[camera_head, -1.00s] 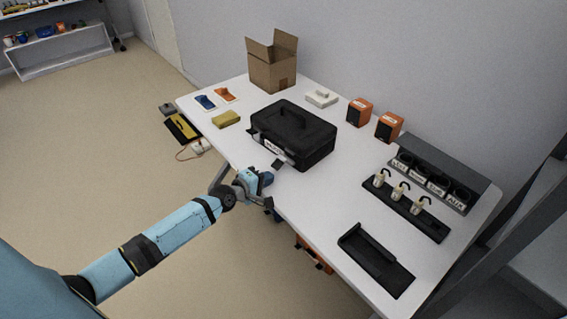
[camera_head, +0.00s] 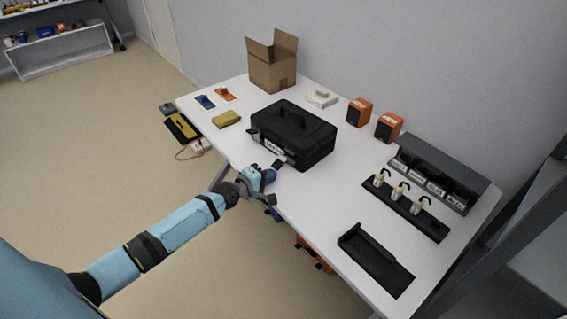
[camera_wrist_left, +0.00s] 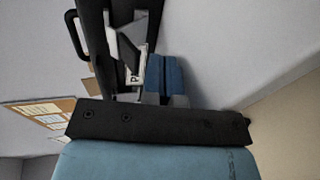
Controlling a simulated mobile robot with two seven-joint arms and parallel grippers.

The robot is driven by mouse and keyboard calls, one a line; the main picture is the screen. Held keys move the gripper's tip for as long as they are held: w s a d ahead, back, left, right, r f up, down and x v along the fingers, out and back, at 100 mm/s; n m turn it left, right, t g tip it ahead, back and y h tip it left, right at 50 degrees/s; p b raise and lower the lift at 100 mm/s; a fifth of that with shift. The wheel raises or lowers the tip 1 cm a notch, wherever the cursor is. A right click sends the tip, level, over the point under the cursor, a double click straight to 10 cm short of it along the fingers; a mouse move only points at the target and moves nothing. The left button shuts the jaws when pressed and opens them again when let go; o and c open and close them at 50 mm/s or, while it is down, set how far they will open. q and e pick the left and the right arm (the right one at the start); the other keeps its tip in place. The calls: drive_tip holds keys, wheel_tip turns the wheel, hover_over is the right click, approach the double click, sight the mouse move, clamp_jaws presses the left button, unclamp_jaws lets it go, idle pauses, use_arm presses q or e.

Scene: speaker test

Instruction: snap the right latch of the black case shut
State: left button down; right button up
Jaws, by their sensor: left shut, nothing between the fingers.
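The black case (camera_head: 318,150) stands on the white table with its lid down and a handle (camera_head: 292,114) on top. A pale label (camera_head: 272,147) is on its front. The right latch (camera_head: 279,164) sticks out from the front like a flap, and the left latch (camera_head: 252,132) also sticks out. My left gripper (camera_head: 270,174) is shut and empty, low in front of the case and close to the right latch. In the left wrist view, the gripper's blue fingers (camera_wrist_left: 166,76) are beside a grey latch flap (camera_wrist_left: 127,45) and the label; contact cannot be told. My right gripper is out of view.
A yellow cloth-like item (camera_head: 227,118) lies left of the case. A cardboard box (camera_head: 272,70) and two orange speakers (camera_head: 359,112) (camera_head: 389,127) stand behind. A black rack (camera_head: 404,208) and tray (camera_head: 376,260) are to the right. Table between case and tray is clear.

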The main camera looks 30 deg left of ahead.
use_arm(q)
drive_tip(key=shift+s, duration=0.1)
drive_tip(key=f+p+v, duration=0.1)
drive_tip(key=v, duration=0.5)
drive_tip(key=shift+s+a+f, duration=0.2)
drive_tip(key=shift+s, duration=0.25)
idle(0.4)
